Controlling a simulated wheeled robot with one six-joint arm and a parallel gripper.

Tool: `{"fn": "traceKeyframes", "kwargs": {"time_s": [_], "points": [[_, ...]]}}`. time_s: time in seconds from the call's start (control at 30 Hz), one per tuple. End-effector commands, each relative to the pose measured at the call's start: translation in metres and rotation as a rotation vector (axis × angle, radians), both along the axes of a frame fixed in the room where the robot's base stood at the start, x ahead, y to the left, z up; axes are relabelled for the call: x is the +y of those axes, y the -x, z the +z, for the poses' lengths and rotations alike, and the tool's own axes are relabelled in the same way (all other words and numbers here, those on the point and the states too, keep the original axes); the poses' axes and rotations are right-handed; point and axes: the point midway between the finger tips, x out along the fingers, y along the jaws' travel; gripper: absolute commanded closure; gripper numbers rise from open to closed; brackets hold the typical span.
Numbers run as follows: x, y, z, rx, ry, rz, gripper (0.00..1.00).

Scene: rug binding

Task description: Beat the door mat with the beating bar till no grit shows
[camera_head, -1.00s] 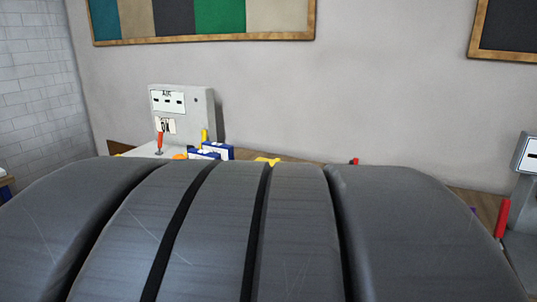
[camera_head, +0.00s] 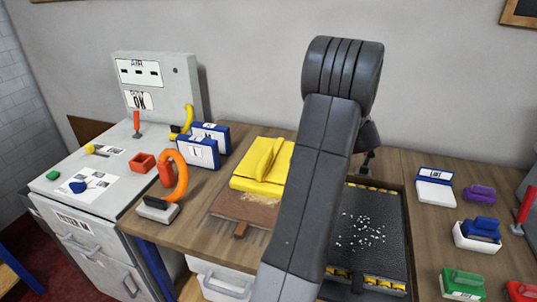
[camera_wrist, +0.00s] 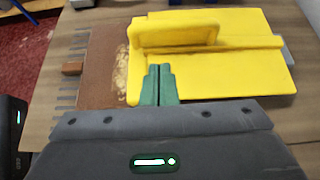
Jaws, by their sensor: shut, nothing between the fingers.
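My gripper shows in the wrist view (camera_wrist: 158,85), its green fingers shut together and empty. They point at the near edge of a yellow plate with a raised handle (camera_wrist: 230,50); I cannot tell whether they touch. In the head view my arm hides the gripper. A dark mat sprinkled with white grit (camera_head: 362,228) lies right of my arm, with yellow-and-black pieces along its near and far edges; its left part is hidden. It looks like the door mat. I cannot make out for certain which thing is the beating bar.
The yellow plate (camera_head: 262,165) lies on a brown fringed rug piece (camera_head: 222,205). An orange-looped tool (camera_head: 175,180) and blue-edged label holders (camera_head: 198,152) stand left. A grey cabinet (camera_head: 95,195) is far left. Purple (camera_head: 479,193), blue (camera_head: 482,228) and green (camera_head: 463,282) handled blocks stand right.

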Motion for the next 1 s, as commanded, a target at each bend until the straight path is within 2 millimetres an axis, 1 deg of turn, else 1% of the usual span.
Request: {"fn": "traceKeyframes", "kwargs": {"time_s": [0.07,0.17,0.27,0.5,0.63,0.8,1.0], "points": [[-0.001,-0.005,0.001,0.005,-0.018,-0.014,1.00],[0.005,-0.008,-0.003,0.007,-0.022,-0.015,1.00],[0.018,-0.012,-0.010,0.008,-0.023,-0.013,1.00],[0.054,-0.023,-0.032,0.007,-0.020,-0.012,1.00],[0.069,-0.028,-0.042,0.006,-0.019,-0.011,1.00],[0.078,-0.032,-0.048,0.004,-0.018,-0.015,1.00],[0.080,-0.032,-0.049,0.003,-0.018,-0.014,1.00]]}}
